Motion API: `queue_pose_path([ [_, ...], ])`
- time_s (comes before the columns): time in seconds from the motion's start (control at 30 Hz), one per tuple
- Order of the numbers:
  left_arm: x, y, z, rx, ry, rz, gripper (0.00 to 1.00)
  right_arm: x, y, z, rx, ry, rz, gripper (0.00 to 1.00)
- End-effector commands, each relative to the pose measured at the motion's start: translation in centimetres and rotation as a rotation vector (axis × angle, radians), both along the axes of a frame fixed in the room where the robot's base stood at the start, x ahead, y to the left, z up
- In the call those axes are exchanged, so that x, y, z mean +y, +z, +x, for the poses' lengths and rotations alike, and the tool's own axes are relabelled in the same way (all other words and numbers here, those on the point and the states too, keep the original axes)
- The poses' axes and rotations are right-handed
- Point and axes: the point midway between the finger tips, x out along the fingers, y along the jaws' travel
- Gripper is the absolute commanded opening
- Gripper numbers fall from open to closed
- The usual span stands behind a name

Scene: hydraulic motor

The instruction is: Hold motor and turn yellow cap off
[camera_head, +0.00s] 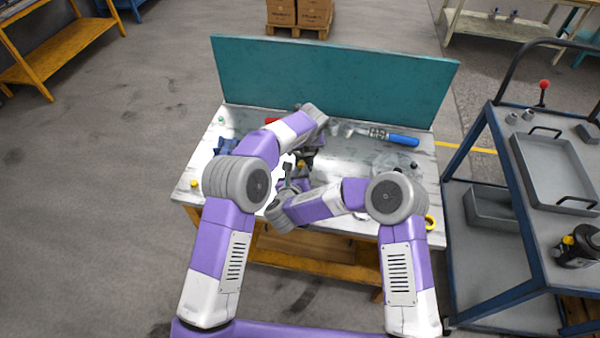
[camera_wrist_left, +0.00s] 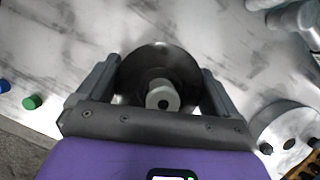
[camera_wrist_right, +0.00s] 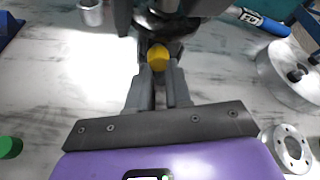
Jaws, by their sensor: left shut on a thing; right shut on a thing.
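The motor is a dark round body with a grey shaft end; it fills the space between the fingers of my left gripper (camera_wrist_left: 160,70) in the left wrist view (camera_wrist_left: 180,65). The left gripper is shut on it. In the right wrist view the yellow cap (camera_wrist_right: 158,57) sits against the underside of the dark motor (camera_wrist_right: 165,25). My right gripper (camera_wrist_right: 158,74) has its narrow fingers nearly together at the cap and is shut on it. In the head view my arms mostly hide the motor; the right gripper (camera_head: 288,177) shows over the table's middle.
The marbled table (camera_head: 350,170) has a teal back panel (camera_head: 335,80). A blue-handled tool (camera_head: 400,139) lies at its back right. A yellow ring (camera_head: 430,222) lies at the right edge. A grey-shelved trolley (camera_head: 535,180) stands to the right, carrying another dark motor (camera_head: 578,250).

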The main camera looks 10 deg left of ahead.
Motion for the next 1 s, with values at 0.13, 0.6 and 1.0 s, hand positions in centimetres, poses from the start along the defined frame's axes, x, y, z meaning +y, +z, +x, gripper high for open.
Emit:
queue_pose_path([
  [0.13, 0.12, 0.08, 0.07, -0.002, 0.001, 0.001, 0.09, -0.12, -0.07, 0.03, -0.001, -0.004, -0.068, 0.0],
  [0.6, 0.14, 0.08, 0.06, -0.002, 0.0, 0.001, 0.09, -0.29, -0.12, -0.01, 0.004, -0.006, -0.404, 0.0],
  [1.0, 0.13, 0.08, 0.06, -0.002, 0.002, 0.002, 0.09, -0.13, -0.06, -0.05, 0.002, -0.003, -0.399, 0.36],
])
